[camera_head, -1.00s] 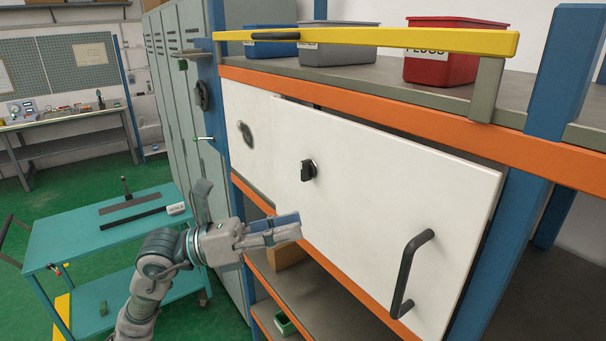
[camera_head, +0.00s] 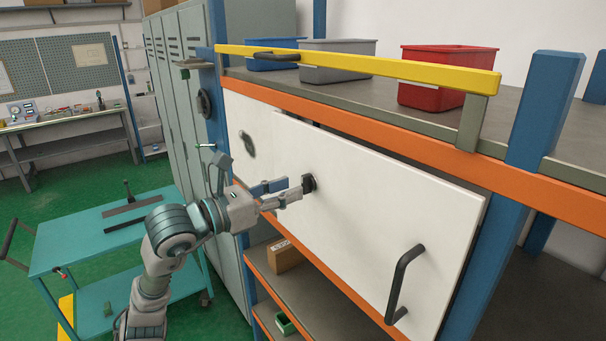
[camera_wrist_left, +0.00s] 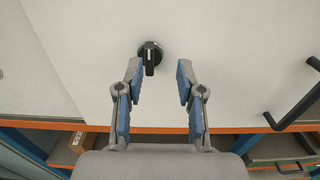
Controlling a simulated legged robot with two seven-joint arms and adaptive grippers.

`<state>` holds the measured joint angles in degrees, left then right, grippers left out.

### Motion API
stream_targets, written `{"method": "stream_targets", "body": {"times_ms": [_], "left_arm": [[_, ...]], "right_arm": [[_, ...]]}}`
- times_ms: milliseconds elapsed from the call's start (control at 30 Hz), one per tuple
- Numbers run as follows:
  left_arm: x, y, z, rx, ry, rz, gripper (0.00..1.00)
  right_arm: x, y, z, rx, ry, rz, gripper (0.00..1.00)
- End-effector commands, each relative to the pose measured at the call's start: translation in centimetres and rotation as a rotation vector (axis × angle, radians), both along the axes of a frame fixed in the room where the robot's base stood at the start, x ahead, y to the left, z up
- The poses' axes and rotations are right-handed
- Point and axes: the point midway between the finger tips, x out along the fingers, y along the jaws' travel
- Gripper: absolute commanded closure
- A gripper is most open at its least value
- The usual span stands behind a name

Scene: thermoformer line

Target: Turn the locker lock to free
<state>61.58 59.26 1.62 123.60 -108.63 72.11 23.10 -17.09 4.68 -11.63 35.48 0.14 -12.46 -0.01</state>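The locker lock is a black knob (camera_head: 309,183) on the white locker door (camera_head: 390,210). In the left wrist view the lock (camera_wrist_left: 150,58) shows a round base with a bar pointing down toward me. My left gripper (camera_head: 285,188) is just left of the lock in the head view. In the left wrist view my left gripper (camera_wrist_left: 157,85) is open, with its two blue-padded fingers apart and the lock just beyond the gap between their tips. No contact with the lock is visible there. My right gripper is not in view.
A black door handle (camera_head: 403,285) stands out at the lower right of the door. A yellow rail (camera_head: 400,66) runs above, before grey and red bins (camera_head: 435,90). A teal cart (camera_head: 60,245) stands at left. A cardboard box (camera_head: 285,256) sits on the shelf below.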

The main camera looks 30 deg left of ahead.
Motion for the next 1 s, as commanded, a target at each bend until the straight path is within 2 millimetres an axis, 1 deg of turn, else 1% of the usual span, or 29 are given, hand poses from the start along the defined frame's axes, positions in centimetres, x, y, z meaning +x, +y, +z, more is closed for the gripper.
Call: {"method": "stream_targets", "body": {"times_ms": [33, 100, 233, 400, 633, 667, 700, 767, 800, 1000], "left_arm": [[1.0, -0.3, 0.2, -0.004, 0.003, -0.002, 0.62], [2.1, -0.6, 0.1, -0.005, 0.004, -0.001, 0.62], [3.6, -1.0, 0.0, -0.006, 0.003, 0.0, 0.62], [4.4, -1.7, -0.1, -0.001, 0.003, 0.001, 0.62], [4.5, -2.4, 0.0, 0.003, 0.001, 0.001, 0.62], [4.5, -2.4, 0.0, 0.003, 0.002, 0.001, 0.65], [4.5, -2.4, 0.0, 0.003, 0.002, 0.001, 0.75], [4.5, -2.3, 0.0, 0.002, 0.001, 0.001, 0.9], [4.5, -2.2, -0.1, 0.001, 0.002, 0.0, 1.0], [4.4, -1.9, -0.2, -0.001, 0.004, -0.003, 1.0]], "right_arm": [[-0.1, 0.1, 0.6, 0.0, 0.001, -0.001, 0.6], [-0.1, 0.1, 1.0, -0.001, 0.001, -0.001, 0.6], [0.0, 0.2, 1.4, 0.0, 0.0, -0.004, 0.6], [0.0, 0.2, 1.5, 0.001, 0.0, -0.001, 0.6], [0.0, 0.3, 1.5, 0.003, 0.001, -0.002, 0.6], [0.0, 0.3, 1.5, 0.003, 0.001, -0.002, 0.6], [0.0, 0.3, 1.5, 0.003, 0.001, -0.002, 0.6], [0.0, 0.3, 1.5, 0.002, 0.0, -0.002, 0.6], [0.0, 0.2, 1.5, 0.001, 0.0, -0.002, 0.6], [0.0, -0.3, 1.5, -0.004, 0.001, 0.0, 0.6]]}}
